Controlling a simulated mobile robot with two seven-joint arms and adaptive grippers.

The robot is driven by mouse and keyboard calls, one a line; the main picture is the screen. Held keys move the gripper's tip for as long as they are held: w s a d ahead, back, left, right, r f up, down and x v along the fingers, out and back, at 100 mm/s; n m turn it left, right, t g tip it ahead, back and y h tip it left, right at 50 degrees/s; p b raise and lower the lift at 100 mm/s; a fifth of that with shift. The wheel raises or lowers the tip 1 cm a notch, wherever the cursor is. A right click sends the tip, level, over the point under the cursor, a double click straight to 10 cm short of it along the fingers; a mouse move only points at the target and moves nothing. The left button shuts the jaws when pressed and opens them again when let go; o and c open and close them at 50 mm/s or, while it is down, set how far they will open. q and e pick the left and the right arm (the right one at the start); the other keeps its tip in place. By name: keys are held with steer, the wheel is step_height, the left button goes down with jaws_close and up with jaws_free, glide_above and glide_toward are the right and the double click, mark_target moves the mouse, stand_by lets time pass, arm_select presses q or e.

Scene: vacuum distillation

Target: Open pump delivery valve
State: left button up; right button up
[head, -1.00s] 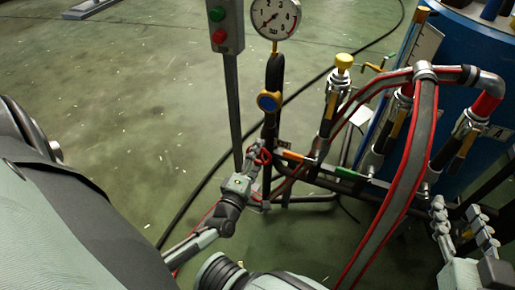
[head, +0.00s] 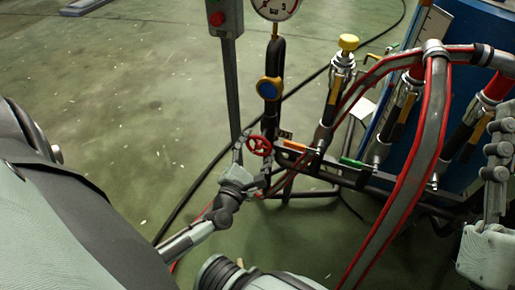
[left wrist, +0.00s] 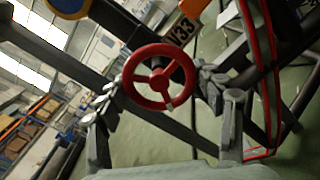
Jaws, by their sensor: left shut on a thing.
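A red handwheel (head: 259,145) with spokes sits low on the black pipework, left of the orange-marked pipe (head: 293,146). It faces the camera in the left wrist view (left wrist: 158,78), beside a tag reading V33 (left wrist: 182,33). My left gripper (head: 254,158) is shut on the wheel, with one finger at each side of its rim; both fingers show in the left wrist view (left wrist: 160,86). My right gripper (head: 497,160) is at the right edge, away from the wheel and partly cut off. Its jaw opening cannot be told.
A post with a button box (head: 226,17) stands behind the wheel. A pressure gauge (head: 275,8) and a blue-and-yellow valve knob (head: 269,88) are above it. Red-edged grey hoses (head: 408,190) arch across the right, before a blue vessel (head: 478,40). Open floor lies left.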

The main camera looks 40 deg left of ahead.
arm_select(q)
steer(key=shift+r+n+b, duration=0.1)
steer(key=shift+n+b, duration=0.35)
steer(key=shift+n, duration=0.65)
arm_select(e)
steer(key=shift+s+d+r+t, duration=0.5)
steer(key=shift+s+r+t, duration=0.3)
steer(key=shift+t, duration=0.2)
arm_select(q)
steer(key=o, duration=1.2)
steer(key=shift+c, duration=0.2)
arm_select(e)
steer(key=shift+w, duration=0.1)
arm_select(q)
steer(key=v, duration=1.2)
